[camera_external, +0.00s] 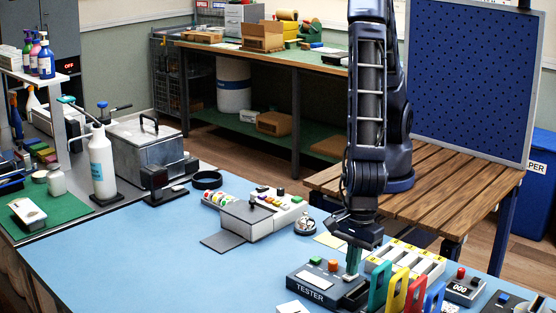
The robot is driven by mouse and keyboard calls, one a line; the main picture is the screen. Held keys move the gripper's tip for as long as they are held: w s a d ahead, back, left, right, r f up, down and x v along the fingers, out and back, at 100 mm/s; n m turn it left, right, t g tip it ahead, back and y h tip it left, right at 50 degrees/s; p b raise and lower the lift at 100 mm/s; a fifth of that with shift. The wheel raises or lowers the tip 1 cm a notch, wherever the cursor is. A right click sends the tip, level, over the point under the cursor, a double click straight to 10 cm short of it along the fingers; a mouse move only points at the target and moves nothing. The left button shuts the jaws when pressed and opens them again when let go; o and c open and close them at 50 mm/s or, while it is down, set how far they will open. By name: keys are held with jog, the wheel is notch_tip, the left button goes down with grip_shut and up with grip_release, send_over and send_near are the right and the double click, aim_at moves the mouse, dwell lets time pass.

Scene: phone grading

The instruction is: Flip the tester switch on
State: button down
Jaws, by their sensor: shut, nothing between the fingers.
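The tester (312,292) is a dark box with the word TESTER on its front. It sits near the front edge of the blue bench top. A green button and an orange button show on its upper face. My gripper (353,268) points straight down over the tester's right part. It is shut, with greenish fingertips close to the top face. I cannot tell whether the fingertips touch the tester. The switch itself is not clearly visible; the gripper may hide it, and its position cannot be read.
Coloured upright tags (397,290) stand close to the right of the tester, with a yellow-topped sectioned tray (405,259) behind them. A counter box (463,287) is farther right. A grey-and-white device (255,215) stands behind left. The blue bench top (150,255) is clear at left.

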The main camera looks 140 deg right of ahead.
jog(key=shift+r, duration=0.1)
notch_tip(320, 180, up, 14)
jog(key=s, duration=0.2)
dwell(0.5)
jog(key=shift+w, duration=0.75)
jog(key=shift+f, duration=0.2)
jog(key=f, duration=0.4)
jog(key=w+f, duration=0.1)
jog(key=f, duration=0.8)
jog(key=shift+w+f, duration=0.1)
jog(key=shift+w, duration=0.3)
jog(key=shift+w+f, duration=0.1)
jog(key=shift+f, duration=0.15)
